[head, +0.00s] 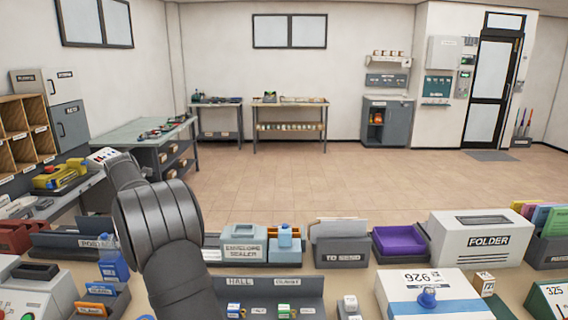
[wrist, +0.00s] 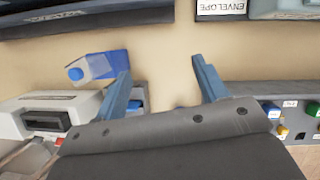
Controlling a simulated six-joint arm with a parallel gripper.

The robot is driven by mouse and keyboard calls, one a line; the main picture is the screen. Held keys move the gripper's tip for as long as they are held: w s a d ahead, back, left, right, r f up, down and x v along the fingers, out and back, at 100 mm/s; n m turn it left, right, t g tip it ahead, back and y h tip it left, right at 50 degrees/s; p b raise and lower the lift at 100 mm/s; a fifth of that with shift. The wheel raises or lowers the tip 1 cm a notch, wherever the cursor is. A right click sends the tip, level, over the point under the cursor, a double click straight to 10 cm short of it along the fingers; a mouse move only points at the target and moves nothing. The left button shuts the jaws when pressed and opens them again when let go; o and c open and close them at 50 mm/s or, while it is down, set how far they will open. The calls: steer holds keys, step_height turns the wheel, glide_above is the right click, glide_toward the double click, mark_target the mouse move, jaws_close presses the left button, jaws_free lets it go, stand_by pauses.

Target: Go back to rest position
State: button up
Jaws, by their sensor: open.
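My gripper (wrist: 163,82) shows in the wrist view with its two blue-grey fingers spread wide apart and nothing between them. Bare tan tabletop (wrist: 165,50) lies beyond the fingertips. In the head view my dark grey arm rises from the bottom, left of centre, and bends to the left; the gripper's fingers cannot be made out there. The blue bottle also shows in the head view (head: 113,264), left of my arm.
The envelope sealer (head: 244,243), a grey "to send" holder (head: 340,243), a purple tray (head: 398,241) and a white folder machine (head: 482,238) line the table's far side. A white-and-blue parcel (head: 430,292) lies at front right. Wooden pigeonholes (head: 22,135) stand at left.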

steer(key=shift+s+d+f+m+h, duration=0.2)
steer(key=shift+s+d+f+m, duration=0.5)
steer(key=shift+f, duration=1.95)
steer(key=shift+s+d+f+m+h, duration=0.25)
steer(key=shift+s+d+f, duration=0.75)
steer(key=shift+f, duration=1.6)
steer(key=shift+s+d+f+m+h, duration=0.15)
steer(key=shift+s+d+f+m, duration=0.65)
steer(key=shift+f, duration=1.85)
steer(key=shift+w+d+n, duration=0.15)
steer(key=shift+d+n, duration=0.1)
